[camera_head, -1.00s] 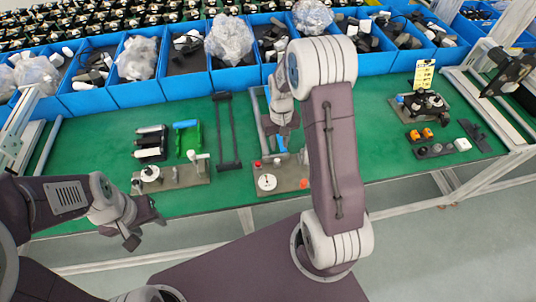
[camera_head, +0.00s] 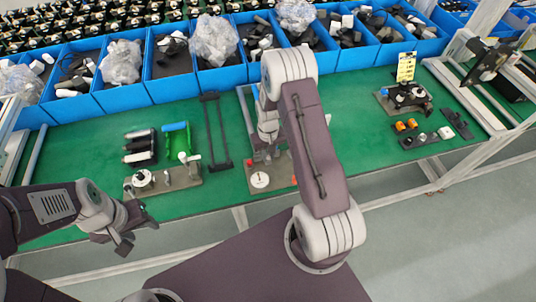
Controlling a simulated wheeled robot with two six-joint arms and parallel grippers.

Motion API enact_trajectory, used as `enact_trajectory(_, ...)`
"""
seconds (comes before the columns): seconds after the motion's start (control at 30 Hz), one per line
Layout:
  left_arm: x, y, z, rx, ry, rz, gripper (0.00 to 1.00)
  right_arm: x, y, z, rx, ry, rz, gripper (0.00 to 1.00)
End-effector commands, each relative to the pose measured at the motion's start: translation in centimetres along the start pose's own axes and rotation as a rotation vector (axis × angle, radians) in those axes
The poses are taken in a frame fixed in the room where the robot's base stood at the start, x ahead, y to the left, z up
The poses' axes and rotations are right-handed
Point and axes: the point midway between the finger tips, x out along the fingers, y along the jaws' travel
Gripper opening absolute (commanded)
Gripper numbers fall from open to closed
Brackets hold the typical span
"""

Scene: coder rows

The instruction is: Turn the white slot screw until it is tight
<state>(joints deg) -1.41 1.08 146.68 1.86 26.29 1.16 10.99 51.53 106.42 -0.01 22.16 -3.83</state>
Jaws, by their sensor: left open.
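A grey plate (camera_head: 180,183) at the front left of the green table carries a white round part (camera_head: 143,179) and a small upright white-topped post (camera_head: 192,160). A second grey plate (camera_head: 280,184) in the middle carries a white disc (camera_head: 260,180) beside a red knob (camera_head: 248,163). Which of these is the white slot screw is too small to tell. My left gripper (camera_head: 138,234) is open and empty, in front of the table edge below the left plate. My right gripper (camera_head: 268,142) points down just behind the middle plate; its fingertips are unclear and partly hidden.
Blue bins (camera_head: 126,98) of parts line the table's back. Dark cylinders (camera_head: 140,148), a green holder (camera_head: 178,140) and a dark rod frame (camera_head: 216,132) lie behind the plates. Another fixture (camera_head: 403,98) and small parts (camera_head: 425,136) are at right.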

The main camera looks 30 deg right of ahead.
Motion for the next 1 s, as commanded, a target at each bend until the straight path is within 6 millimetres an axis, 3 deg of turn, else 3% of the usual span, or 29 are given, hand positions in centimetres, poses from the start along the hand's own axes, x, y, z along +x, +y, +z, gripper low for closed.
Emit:
enact_trajectory(0.13, 0.05, 0.00, 0.01, 0.000, 0.000, 0.000, 0.49, 0.02, -0.04, -0.10, 0.018, 0.003, 0.000, 0.00)
enact_trajectory(0.4, 0.21, 0.00, 0.03, 0.000, 0.000, 0.000, 0.49, -0.01, -0.07, -0.12, 0.234, 0.003, 0.000, 0.00)
enact_trajectory(0.67, 0.18, 0.00, 0.02, 0.000, 0.000, 0.000, 0.49, -0.04, -0.07, -0.13, 0.239, 0.004, 0.000, 0.00)
enact_trajectory(0.7, 0.18, 0.00, 0.02, 0.000, 0.000, 0.000, 0.49, -0.04, -0.06, -0.13, 0.239, 0.004, 0.000, 0.29)
enact_trajectory(1.0, 0.21, 0.00, 0.03, 0.000, 0.000, 0.000, 0.49, -0.10, -0.06, -0.10, 0.238, 0.003, 0.000, 0.29)
